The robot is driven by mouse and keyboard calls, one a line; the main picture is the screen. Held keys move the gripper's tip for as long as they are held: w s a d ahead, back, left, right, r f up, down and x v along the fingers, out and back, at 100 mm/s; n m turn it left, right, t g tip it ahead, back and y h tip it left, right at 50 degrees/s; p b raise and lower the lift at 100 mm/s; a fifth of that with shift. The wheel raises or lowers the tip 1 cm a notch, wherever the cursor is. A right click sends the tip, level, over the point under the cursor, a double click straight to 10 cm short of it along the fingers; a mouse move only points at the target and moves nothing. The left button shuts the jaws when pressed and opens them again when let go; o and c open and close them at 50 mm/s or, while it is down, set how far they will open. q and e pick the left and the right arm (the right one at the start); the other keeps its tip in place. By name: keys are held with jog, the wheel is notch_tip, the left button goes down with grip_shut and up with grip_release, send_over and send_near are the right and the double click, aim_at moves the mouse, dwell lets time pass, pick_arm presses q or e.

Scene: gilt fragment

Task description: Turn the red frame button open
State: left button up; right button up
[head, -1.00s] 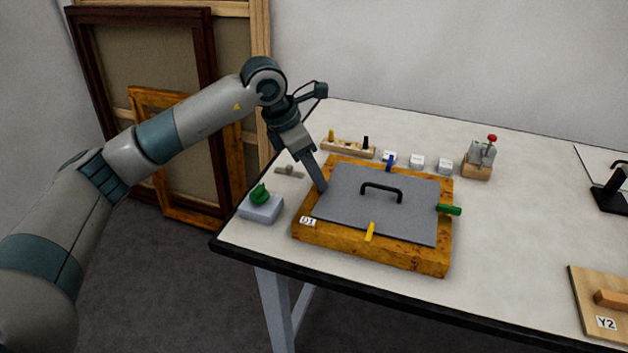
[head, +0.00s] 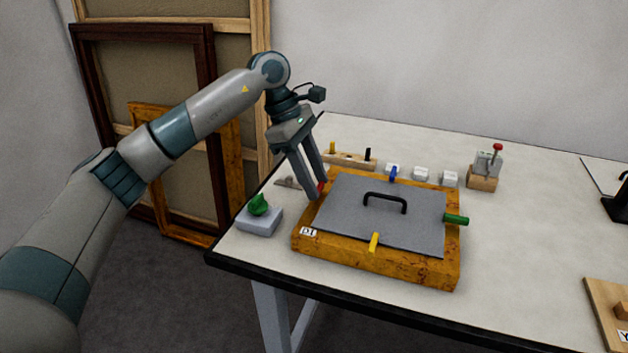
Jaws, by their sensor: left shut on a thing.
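The wooden frame (head: 375,262) labelled D1 lies flat on the table with a grey back panel (head: 345,217) in it and a black handle on the panel. The red frame button (head: 321,187) shows as a small red piece at the frame's left edge, between my left gripper's fingertips. My left gripper (head: 317,192) points down there and is shut on the red button, which the fingers partly hide. A blue button (head: 394,174) is on the far edge, a green one (head: 456,219) on the right and a yellow one (head: 374,242) on the near edge. My right gripper is out of view.
A grey block with a green piece (head: 259,221) stands left of the frame, close to my gripper. Behind are a wooden rack (head: 350,160), several white blocks (head: 421,174) and a red-knobbed device (head: 484,178). The table's right middle is clear.

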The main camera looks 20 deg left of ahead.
pick_arm(q)
jog(key=shift+r, duration=0.1)
dwell(0.3)
jog(key=o, duration=1)
jog(key=shift+o, duration=0.2)
jog(key=shift+a+r, duration=0.25)
jog(key=shift+r, duration=0.3)
jog(key=v, duration=1.6)
jog(key=shift+b, duration=0.4)
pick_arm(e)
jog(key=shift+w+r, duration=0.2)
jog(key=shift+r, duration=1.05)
pick_arm(q)
jog(key=shift+r, duration=0.1)
